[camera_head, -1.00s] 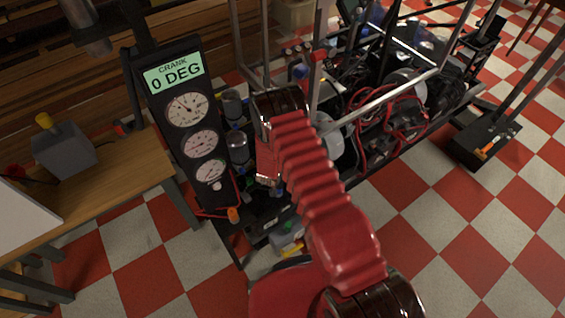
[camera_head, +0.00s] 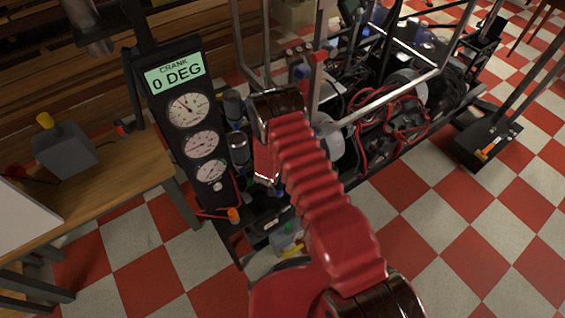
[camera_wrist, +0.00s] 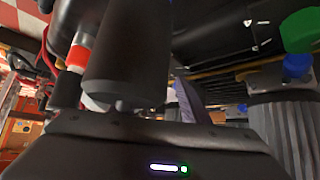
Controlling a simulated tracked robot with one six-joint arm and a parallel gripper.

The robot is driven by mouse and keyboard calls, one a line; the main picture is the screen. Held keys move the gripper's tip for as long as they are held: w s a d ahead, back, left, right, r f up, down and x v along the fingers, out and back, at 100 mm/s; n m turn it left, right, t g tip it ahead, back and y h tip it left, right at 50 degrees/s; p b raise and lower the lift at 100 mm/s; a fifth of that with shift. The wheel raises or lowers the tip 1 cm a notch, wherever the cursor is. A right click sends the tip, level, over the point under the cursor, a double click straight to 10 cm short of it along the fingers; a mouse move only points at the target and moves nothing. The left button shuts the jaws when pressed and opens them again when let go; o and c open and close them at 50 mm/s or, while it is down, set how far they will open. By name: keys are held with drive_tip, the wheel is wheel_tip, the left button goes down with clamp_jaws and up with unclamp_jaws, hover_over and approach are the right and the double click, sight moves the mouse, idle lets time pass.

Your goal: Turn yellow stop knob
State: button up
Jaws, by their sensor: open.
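A second small yellow part (camera_head: 292,251) shows low beside my red arm, by a grey box with a green spot. I cannot tell which of the two is the stop knob. In the head view my forearm points down into the rig and its end is hidden. In the wrist view my gripper (camera_wrist: 160,122) is open, among dark cylinders and hoses, with no yellow knob clearly visible between its jaws.
A gauge panel (camera_head: 184,122) reading CRANK 0 DEG stands left of my arm. The metal frame, red hoses (camera_head: 375,125) and machinery crowd the right side of my arm. The wrist view shows a green round part (camera_wrist: 300,30) at upper right. Checkered floor is clear at lower right.

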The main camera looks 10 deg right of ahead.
drive_tip(key=shift+s, duration=0.15)
drive_tip(key=shift+s+a+r, duration=0.1)
drive_tip(key=shift+s+r, duration=0.05)
drive_tip(key=shift+r, duration=0.05)
drive_tip(key=v, duration=1.3)
idle(0.4)
